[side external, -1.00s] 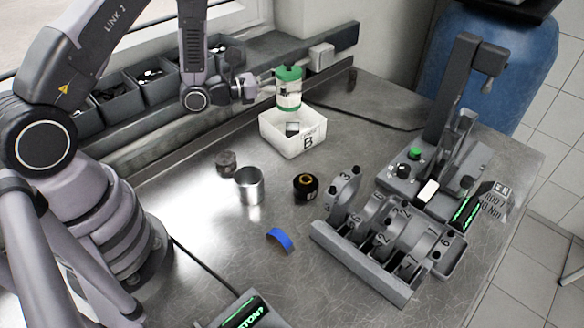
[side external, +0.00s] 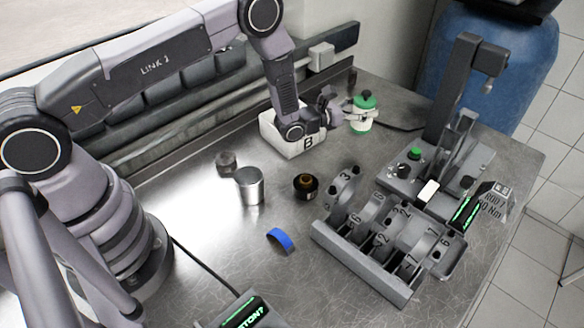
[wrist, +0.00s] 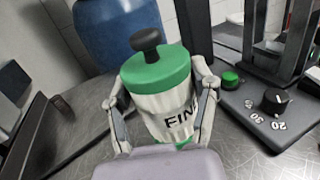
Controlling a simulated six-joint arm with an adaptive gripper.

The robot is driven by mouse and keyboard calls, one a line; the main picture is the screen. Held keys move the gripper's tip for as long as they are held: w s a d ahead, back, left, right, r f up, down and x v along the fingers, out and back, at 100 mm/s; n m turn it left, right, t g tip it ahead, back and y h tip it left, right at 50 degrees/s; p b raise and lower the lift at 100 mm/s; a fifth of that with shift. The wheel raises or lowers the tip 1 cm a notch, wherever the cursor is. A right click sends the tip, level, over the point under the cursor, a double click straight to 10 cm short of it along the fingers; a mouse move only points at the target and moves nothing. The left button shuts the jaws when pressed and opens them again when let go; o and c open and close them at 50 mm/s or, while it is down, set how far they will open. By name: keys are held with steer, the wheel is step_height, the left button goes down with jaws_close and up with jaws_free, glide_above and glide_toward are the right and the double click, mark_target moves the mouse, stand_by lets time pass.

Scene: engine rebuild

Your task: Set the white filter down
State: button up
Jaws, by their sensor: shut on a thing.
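The white filter (side external: 362,116) has a green top with a black knob and a green lower band. In the wrist view the filter (wrist: 160,98) fills the middle, with black lettering starting "FIN" on its side. My gripper (side external: 348,117) is shut on it, one finger on each side of the body. The filter is upright or nearly so, at the back of the metal bench, right of the white box marked B (side external: 292,143). Whether its base touches the bench cannot be told.
A grey press fixture (side external: 440,150) with a green button and knob stands right of the filter. A rack of numbered grey parts (side external: 385,240) lies in front. A metal cylinder (side external: 250,186), a dark ring (side external: 306,186) and a blue strip (side external: 280,239) lie on the open bench (side external: 215,245).

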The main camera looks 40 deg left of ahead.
mark_target(364, 123)
steer(key=shift+w+d+f, duration=0.1)
steer(key=shift+w+f, duration=0.4)
steer(key=shift+f, duration=0.1)
steer(key=shift+w+f, duration=0.15)
steer(key=shift+f, duration=1.55)
steer(key=shift+f, duration=0.15)
steer(key=shift+f, duration=0.45)
steer(key=o, duration=1.2)
steer(key=shift+r, duration=0.1)
